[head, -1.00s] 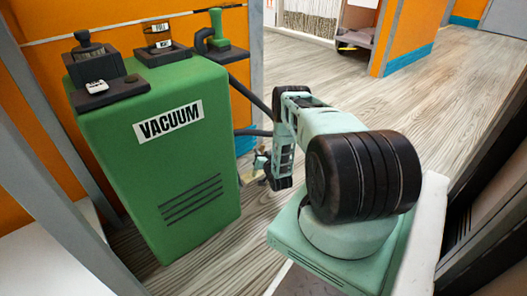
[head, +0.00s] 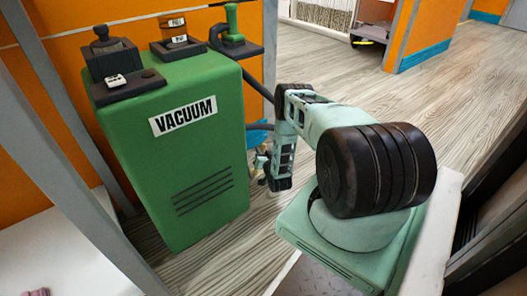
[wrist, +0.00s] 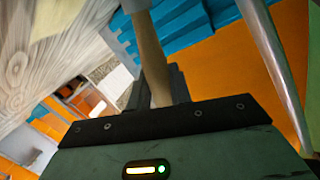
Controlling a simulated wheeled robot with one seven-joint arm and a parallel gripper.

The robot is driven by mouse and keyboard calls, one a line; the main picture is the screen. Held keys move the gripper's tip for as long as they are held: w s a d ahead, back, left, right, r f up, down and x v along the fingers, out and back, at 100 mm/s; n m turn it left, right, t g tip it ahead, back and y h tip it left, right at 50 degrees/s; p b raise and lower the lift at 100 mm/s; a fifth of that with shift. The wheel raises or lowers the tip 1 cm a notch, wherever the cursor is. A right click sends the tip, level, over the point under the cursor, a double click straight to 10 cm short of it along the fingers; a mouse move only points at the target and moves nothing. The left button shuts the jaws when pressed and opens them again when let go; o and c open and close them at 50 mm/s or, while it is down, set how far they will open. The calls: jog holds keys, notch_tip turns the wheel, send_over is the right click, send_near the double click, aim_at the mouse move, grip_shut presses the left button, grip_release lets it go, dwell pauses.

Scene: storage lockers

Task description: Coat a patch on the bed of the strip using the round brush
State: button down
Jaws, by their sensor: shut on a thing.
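My gripper (wrist: 170,90) shows in the wrist view, shut around a tan wooden handle (wrist: 150,50). The handle points up the picture and meets a pale grey part at the top edge; I take it to be the round brush, though its bristles are not visible. In the head view my gripper (head: 263,165) is low beside the green vacuum, partly hidden behind my arm, and the brush is too small to make out there. I cannot identify the strip or its bed in either view.
A green vacuum cabinet (head: 185,160) stands at left, with a dark hose behind it and small devices on top. Grey metal posts (head: 75,170) frame the left. A white surface (head: 60,245) lies lower left, a small purple thing (head: 37,292) at its edge. Open wooden floor (head: 400,100) lies beyond my arm.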

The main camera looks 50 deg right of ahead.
notch_tip(320, 180, up, 6)
jog(key=p, duration=0.5)
jog(key=shift+r, duration=0.1)
notch_tip(320, 180, up, 3)
jog(key=p, duration=0.3)
dwell(0.3)
jog(key=shift+d, duration=0.1)
